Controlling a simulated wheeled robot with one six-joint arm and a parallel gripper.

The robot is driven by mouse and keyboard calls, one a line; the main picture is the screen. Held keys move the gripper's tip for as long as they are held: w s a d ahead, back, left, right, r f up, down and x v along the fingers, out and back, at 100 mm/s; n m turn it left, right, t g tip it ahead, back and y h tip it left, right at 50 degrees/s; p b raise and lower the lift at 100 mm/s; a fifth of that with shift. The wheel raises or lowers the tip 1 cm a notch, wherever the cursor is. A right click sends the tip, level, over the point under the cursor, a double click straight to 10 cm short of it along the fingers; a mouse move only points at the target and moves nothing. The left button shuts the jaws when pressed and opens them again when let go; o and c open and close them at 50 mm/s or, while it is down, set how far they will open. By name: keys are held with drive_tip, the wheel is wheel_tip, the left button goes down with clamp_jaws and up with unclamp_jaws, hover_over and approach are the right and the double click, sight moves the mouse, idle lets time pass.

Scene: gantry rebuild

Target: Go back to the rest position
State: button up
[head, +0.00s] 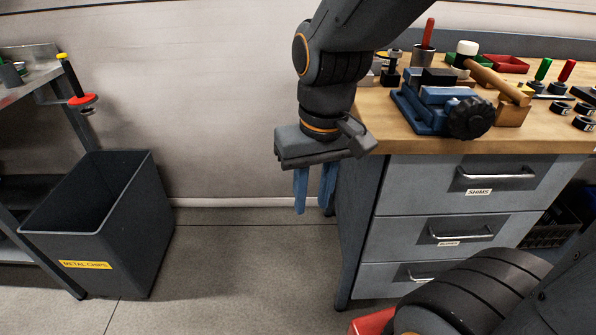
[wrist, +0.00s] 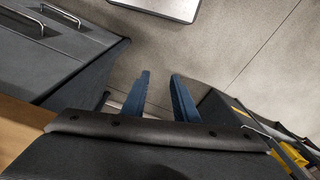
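My gripper (head: 314,188) points down in the head view, in front of the bare wall and just left of the workbench's front left corner. Its two blue fingers stand apart with nothing between them. In the wrist view the fingers of my gripper (wrist: 158,95) also show a gap, with grey floor beyond them. No object is held.
A wooden-topped workbench (head: 372,134) with drawers stands right, bearing a blue vise (head: 432,108), a mallet (head: 495,78) and several small tools.

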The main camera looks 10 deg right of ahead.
drive_tip(key=s+d+r+m+p, duration=0.1)
drive_tip(key=d+r+p, duration=0.2)
drive_tip(key=d+p, duration=0.3)
drive_tip(key=shift+s+g+p, duration=0.3)
drive_tip(key=shift+s+p, duration=0.05)
drive_tip(key=shift+p, duration=0.95)
drive_tip(key=shift+r, duration=0.1)
